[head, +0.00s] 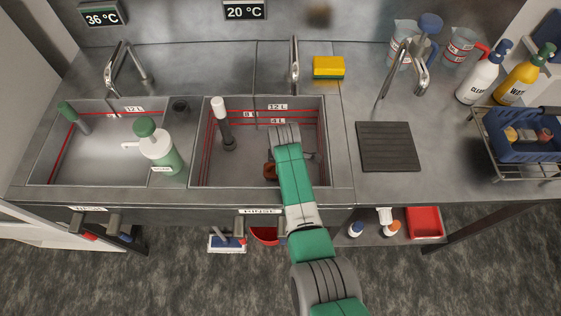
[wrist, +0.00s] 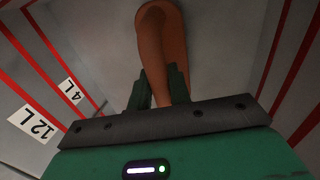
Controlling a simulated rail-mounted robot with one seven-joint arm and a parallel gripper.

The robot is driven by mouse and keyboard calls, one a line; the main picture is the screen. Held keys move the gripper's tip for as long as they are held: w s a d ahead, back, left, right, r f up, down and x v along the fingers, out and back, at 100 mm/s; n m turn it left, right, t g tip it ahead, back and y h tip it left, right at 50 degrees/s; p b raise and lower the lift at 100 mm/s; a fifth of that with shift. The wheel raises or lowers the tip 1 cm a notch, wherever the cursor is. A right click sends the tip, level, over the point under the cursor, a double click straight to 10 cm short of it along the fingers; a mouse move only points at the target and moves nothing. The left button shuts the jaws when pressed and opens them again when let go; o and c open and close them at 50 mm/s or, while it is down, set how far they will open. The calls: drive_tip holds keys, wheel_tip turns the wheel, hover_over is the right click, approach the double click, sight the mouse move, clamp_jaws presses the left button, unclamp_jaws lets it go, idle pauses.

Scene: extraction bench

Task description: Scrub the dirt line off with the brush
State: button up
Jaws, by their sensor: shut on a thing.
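My gripper (wrist: 159,84) is shut on the orange-brown handle of the brush (wrist: 162,45) in the wrist view. The brush's far end rests near or against a pale grey sink surface; I cannot tell whether it touches, and no bristles show. In the head view my arm reaches down into the right-hand sink, labelled RINSE (head: 202,160), and a red-brown part of the brush (head: 270,171) shows beside it. My arm hides the gripper's fingertips there. I cannot make out a dirt line; only red level lines marked 12 L, 8 L and 4 L show on the walls.
A standpipe with a white top (head: 222,120) stands in the same sink. Taps (head: 294,70) rise behind. A yellow-green sponge (head: 328,67) lies on the back counter. A dark mat (head: 388,146) lies right.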

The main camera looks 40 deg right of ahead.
drive_tip(key=shift+s+d+f+p, duration=0.15)
drive_tip(key=shift+s+d+p, duration=0.25)
drive_tip(key=shift+s+d, duration=0.6)
drive_tip(key=shift+w+a, duration=0.3)
drive_tip(key=shift+w, duration=0.1)
